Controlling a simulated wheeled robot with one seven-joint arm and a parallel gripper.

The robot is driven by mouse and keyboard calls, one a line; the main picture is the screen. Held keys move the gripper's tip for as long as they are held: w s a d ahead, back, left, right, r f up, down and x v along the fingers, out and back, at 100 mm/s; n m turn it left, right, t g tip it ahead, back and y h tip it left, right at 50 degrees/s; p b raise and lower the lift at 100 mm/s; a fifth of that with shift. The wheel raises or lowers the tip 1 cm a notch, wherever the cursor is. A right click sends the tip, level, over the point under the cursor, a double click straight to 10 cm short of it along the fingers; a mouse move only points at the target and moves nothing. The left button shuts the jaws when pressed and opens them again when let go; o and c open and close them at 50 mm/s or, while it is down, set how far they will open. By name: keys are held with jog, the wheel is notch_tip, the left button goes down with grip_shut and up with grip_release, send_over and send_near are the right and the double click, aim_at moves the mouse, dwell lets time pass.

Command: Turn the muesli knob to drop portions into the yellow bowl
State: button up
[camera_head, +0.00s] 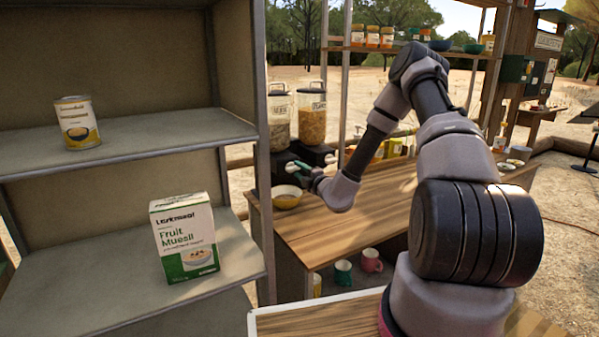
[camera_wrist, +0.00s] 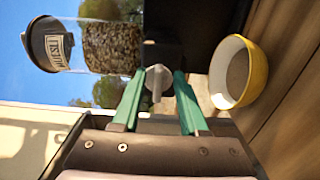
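The muesli dispenser (camera_head: 280,118) stands at the back left of the wooden counter; in the wrist view its clear jar (camera_wrist: 110,47) with a MUESLI label lies sideways in the picture. Its pale knob (camera_wrist: 157,82) shows between my green fingers. My gripper (camera_wrist: 158,76) is open, one finger on each side of the knob, with gaps visible on both sides. In the head view my gripper (camera_head: 297,168) is at the dispenser's black base. The yellow bowl (camera_head: 287,202) stands on the counter below the dispenser; it also shows in the wrist view (camera_wrist: 259,72). Its inside is pale and looks empty.
A second dispenser (camera_head: 312,118) stands close on the right. Grey shelves at the left hold a can (camera_head: 77,122) and a Fruit Muesli box (camera_head: 184,237). Mugs (camera_head: 343,272) sit beneath the counter (camera_head: 345,222). The counter's front middle is clear.

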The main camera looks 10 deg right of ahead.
jog(key=shift+s, duration=0.1)
jog(key=v, duration=1)
jog(key=shift+s, duration=0.25)
jog(key=shift+d, duration=0.1)
